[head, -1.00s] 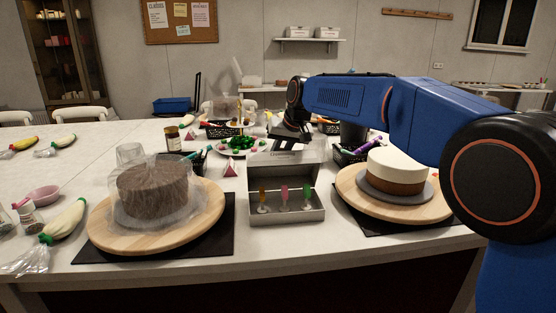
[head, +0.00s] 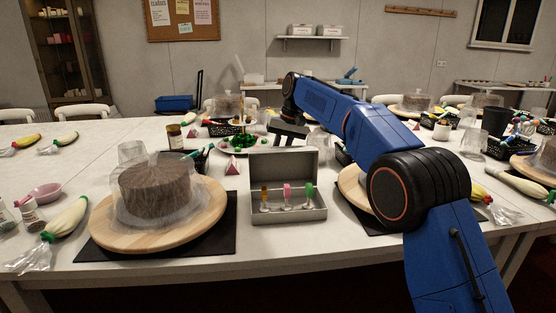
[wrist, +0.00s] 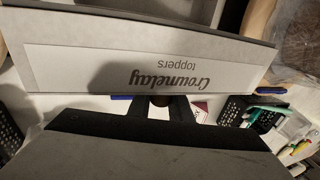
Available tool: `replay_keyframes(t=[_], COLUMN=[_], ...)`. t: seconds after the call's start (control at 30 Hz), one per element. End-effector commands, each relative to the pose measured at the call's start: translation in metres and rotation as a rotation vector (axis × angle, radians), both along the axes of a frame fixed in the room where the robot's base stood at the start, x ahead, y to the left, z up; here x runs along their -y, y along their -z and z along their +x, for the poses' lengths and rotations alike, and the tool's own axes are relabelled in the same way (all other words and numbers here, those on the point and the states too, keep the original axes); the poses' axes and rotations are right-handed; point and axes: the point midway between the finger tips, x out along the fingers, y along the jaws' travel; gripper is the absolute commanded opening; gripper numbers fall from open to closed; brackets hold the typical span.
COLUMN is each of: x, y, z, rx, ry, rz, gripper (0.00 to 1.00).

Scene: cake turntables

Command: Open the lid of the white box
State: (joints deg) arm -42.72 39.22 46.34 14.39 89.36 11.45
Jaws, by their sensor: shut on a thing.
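The white box (head: 290,217) stands on the table between two dark mats. Its lid (head: 268,165) is raised roughly upright at the back edge, with the inside facing the head camera. Several colored toppers (head: 287,195) stand in the box. In the wrist view the lid's labelled outer face (wrist: 150,68) fills the upper part, its "toppers" print upside down. My gripper (head: 290,130) is behind and above the lid's top edge in the head view. Its jaws are shut, with the lid the nearest thing. The grip point itself is hidden, so contact cannot be seen clearly.
A wrapped chocolate cake (head: 156,190) on a wooden turntable (head: 208,213) stands left of the box. Another turntable (head: 352,184) is partly hidden by my arm at right. A green-filled plate and black baskets (head: 222,128) crowd the area behind.

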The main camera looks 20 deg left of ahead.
Motion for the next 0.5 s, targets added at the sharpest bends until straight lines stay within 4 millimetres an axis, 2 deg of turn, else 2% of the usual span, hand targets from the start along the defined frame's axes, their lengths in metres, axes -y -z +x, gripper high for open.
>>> replay_keyframes(t=[0.03,0.5], x=[0.0003,0.0], y=[0.007,0.0102], z=[0.0006,0.0009], rx=[-0.007,-0.009], ry=[-0.001,-0.002], rz=[-0.009,-0.012], gripper=[0.0,0.0])
